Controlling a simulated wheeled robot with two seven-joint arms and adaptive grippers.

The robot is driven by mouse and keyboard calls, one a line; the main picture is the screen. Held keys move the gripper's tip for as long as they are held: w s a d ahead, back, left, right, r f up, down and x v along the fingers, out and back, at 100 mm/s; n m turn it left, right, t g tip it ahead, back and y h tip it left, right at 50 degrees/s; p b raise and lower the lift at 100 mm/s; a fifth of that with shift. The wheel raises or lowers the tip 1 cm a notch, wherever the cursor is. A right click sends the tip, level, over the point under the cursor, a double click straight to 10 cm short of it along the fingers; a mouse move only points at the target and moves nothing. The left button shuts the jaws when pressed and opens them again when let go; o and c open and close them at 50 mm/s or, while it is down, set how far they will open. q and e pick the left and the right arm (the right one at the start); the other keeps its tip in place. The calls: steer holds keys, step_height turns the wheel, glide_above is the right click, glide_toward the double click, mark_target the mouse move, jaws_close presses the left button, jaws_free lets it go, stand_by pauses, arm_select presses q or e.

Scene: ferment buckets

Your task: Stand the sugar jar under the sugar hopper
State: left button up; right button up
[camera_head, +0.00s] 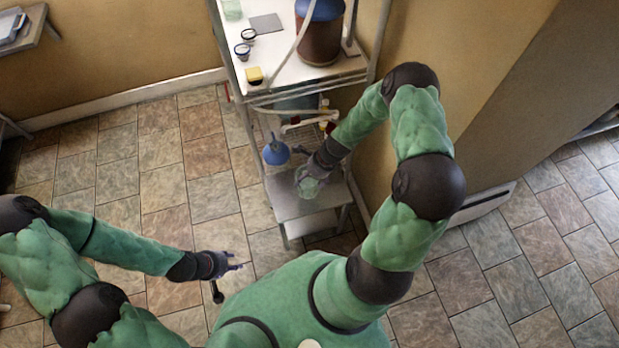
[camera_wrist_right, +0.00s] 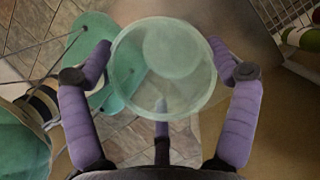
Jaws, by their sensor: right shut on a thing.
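A pale green, see-through jar (camera_head: 311,187) is held in my right gripper (camera_head: 308,172), above or at the small low metal table (camera_head: 290,205). I cannot tell whether it touches the tabletop. I cannot identify the sugar hopper for certain.
A blue rounded vessel (camera_head: 276,151) is left of my right gripper. A wall bounds the right; floor is clear left.

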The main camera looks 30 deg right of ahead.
mark_target(309, 180)
steer(key=w+f, duration=0.1)
steer(key=w+d+f+b, duration=0.1)
steer(key=f, duration=0.1)
steer(key=w+d+f, duration=0.1)
steer(key=f, duration=0.1)
steer(key=shift+w, duration=0.15)
steer(key=shift+f+b, duration=1.05)
steer(key=shift+f, duration=0.45)
steer(key=shift+f, duration=0.1)
steer(key=o, duration=1.4)
steer(key=shift+o, duration=0.2)
